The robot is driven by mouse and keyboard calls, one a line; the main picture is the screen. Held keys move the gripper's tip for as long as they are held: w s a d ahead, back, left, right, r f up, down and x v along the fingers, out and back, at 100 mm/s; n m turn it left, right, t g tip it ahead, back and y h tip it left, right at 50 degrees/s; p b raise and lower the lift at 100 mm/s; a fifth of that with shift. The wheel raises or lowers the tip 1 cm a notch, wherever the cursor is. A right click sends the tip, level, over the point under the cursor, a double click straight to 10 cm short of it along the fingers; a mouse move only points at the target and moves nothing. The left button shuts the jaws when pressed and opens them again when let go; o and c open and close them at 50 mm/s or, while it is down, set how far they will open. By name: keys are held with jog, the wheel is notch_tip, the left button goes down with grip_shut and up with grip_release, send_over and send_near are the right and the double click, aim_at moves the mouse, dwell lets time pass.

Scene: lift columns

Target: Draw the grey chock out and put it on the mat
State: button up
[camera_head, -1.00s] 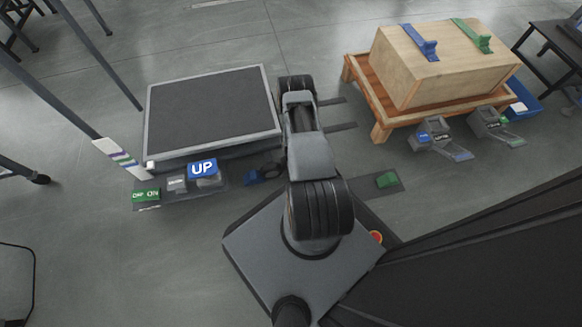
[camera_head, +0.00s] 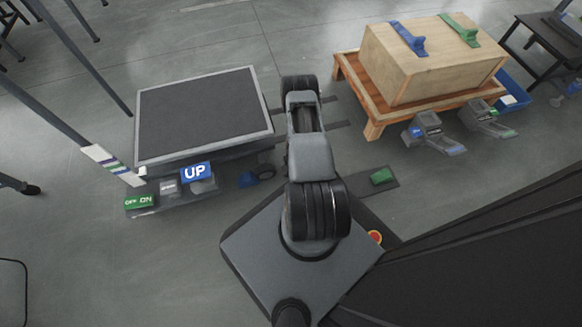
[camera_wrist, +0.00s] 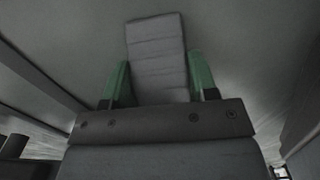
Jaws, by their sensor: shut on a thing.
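In the wrist view my gripper (camera_wrist: 160,82) has green fingers shut on the two sides of a grey chock (camera_wrist: 156,45). The chock points away from the camera, and the wrist housing hides its near end. I cannot tell whether it touches anything beyond the fingers. In the head view the arm hides the gripper and the chock. I cannot pick out the mat with certainty. A dark flat plate (camera_head: 352,188) with a green block (camera_head: 381,176) on it lies on the floor right of my arm.
A lift platform (camera_head: 205,113) with an UP sign (camera_head: 195,171) stands left of my arm, a blue wedge (camera_head: 249,179) beside it. A wooden crate (camera_head: 430,70) sits on a low wooden stand (camera_head: 374,130) at right, grey pedal-like units in front.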

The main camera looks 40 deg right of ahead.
jog(key=shift+d, duration=0.1)
jog(key=o, duration=1.2)
notch_tip(320, 180, up, 14)
jog(key=p, duration=0.6)
jog(key=shift+f+p, duration=0.1)
jog(key=shift+p, duration=0.2)
